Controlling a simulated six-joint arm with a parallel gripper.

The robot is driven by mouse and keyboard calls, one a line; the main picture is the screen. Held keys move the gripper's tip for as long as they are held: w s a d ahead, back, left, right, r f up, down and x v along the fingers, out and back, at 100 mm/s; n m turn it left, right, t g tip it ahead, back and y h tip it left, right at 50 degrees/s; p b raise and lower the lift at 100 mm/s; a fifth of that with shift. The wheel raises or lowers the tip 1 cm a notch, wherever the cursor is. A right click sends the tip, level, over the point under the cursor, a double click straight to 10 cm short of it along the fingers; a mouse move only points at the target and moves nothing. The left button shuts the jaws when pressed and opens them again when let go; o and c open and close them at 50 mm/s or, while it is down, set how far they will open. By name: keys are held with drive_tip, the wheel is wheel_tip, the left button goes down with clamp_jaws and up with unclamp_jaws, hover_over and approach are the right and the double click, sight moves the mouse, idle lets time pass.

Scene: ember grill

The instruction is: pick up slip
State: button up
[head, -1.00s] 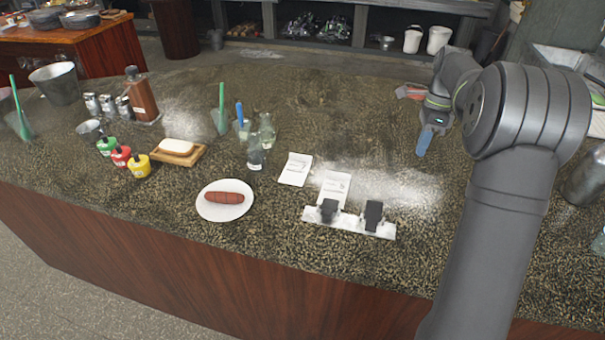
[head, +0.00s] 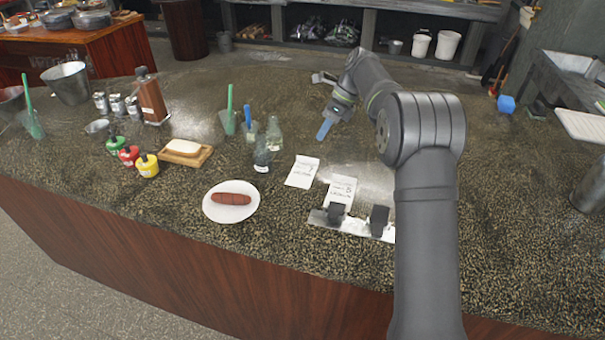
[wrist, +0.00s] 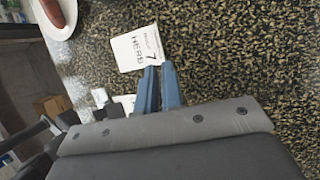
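A white paper slip (head: 302,172) lies flat on the counter, right of the bottles. It also shows in the wrist view (wrist: 137,48), printed with a 7 and "HERB". A second slip (head: 341,189) lies to its right, its lower end at the clip of a pale holder (head: 325,220). My gripper (head: 325,130) is above the counter, beyond the first slip in the head view, with its blue fingers pointing down. In the wrist view the fingertips (wrist: 160,66) are beside the slip's printed edge, with a narrow gap and nothing between them.
A white plate (head: 213,213) with a sausage (head: 231,199) is left of the holder. The counter right of my arm is mostly clear.

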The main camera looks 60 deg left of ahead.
sight(309, 163)
drive_tip(key=x, duration=0.9)
drive_tip(key=shift+a, duration=0.1)
clamp_jaws()
drive_tip(key=shift+r, duration=0.1)
